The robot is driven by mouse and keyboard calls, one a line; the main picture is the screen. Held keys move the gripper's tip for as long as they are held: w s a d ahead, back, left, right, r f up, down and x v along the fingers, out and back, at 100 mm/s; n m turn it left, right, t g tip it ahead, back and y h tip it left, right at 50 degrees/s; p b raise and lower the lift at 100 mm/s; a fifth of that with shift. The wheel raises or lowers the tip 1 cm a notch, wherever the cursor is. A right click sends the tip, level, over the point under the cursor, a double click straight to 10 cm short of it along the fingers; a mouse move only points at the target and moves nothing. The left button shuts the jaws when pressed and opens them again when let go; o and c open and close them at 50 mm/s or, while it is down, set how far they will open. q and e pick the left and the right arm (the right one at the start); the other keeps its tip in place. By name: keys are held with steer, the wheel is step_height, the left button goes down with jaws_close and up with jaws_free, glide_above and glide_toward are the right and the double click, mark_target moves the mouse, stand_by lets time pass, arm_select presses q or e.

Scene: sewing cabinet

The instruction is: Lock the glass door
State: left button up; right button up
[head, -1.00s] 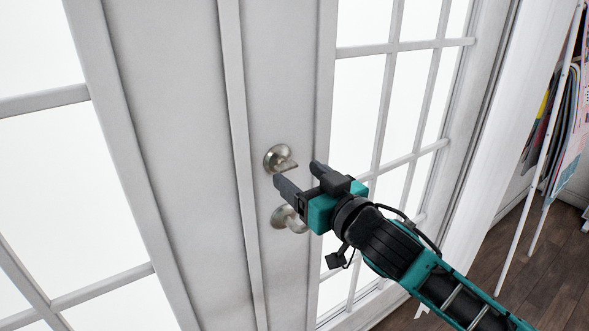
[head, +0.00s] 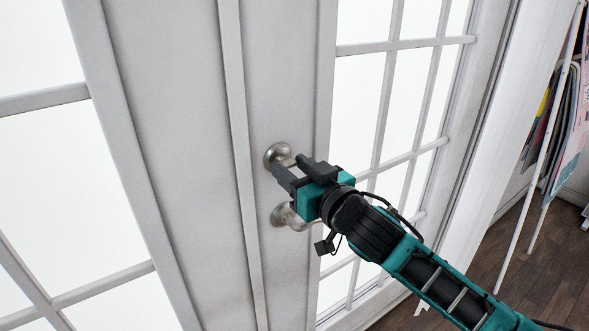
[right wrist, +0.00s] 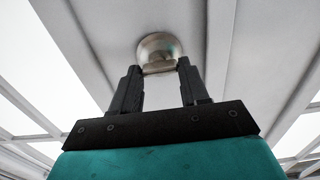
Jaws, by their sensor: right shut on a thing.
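The white glass door (head: 288,90) fills the middle of the head view. A round metal lock with a thumb-turn (head: 276,152) sits on its stile, above a metal door handle (head: 282,215). My right gripper (head: 287,163) is at the lock, its two dark fingers on either side of the thumb-turn and shut on it. In the right wrist view, the lock's round plate (right wrist: 160,42) shows just beyond the fingertips, with the thumb-turn between them. The fingers partly hide the thumb-turn in the head view. My left gripper is not in view.
The handle sits close below my right gripper. A second glazed door leaf (head: 85,60) is on the left. At the far right are a thin white rack (head: 541,150) with colourful sheets and a dark wood floor (head: 520,260).

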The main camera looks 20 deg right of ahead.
steer(key=c, duration=0.3)
steer(key=n+p, duration=0.2)
steer(key=n, duration=0.1)
steer(key=shift+r, duration=0.1)
steer(key=n+p, duration=0.1)
steer(key=n, duration=0.1)
steer(key=shift+n, duration=0.4)
steer(key=n, duration=0.6)
steer(key=shift+a, duration=0.1)
steer(key=n, duration=0.6)
steer(key=shift+f, duration=0.2)
